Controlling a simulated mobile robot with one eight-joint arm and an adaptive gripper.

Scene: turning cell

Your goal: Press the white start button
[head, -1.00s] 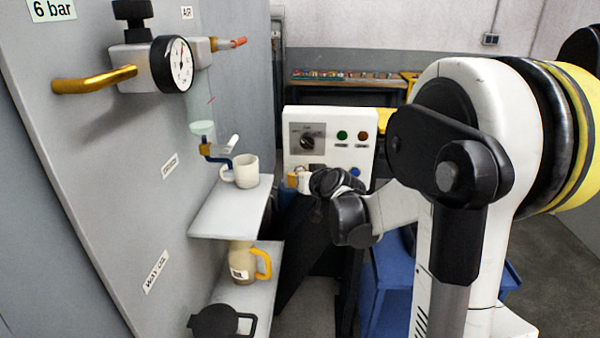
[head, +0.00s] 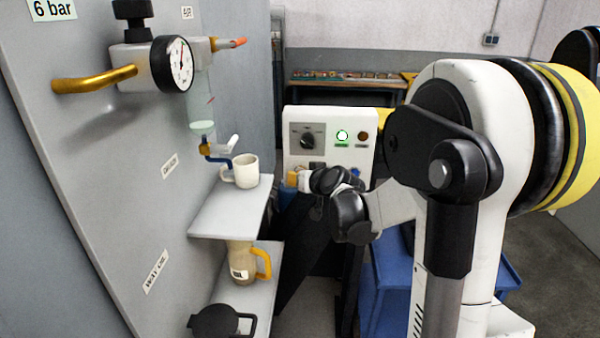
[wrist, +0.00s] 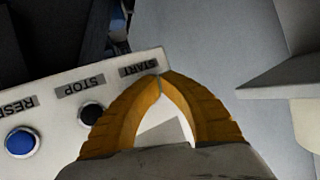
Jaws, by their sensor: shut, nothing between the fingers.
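The white control panel (head: 330,115) stands beyond the shelves, with a green lamp (head: 342,136) shining brightly. My gripper (head: 291,179) is at the panel's lower left, and its orange fingers are shut with nothing between them. In the wrist view my gripper's fingertips (wrist: 161,78) meet just below the START label (wrist: 139,68). The white start button itself is not visible; the fingers cover the place below its label. I cannot tell whether the tips touch it. The black stop button (wrist: 92,113) and blue reset button (wrist: 21,142) lie to the left.
A selector dial (head: 307,137) and a dark amber lamp (head: 363,136) are on the panel. At left, a shelf (head: 215,222) holds a white mug (head: 245,171); a jug (head: 243,262) with a yellow handle stands below. A blue cart (head: 385,285) stands below my arm.

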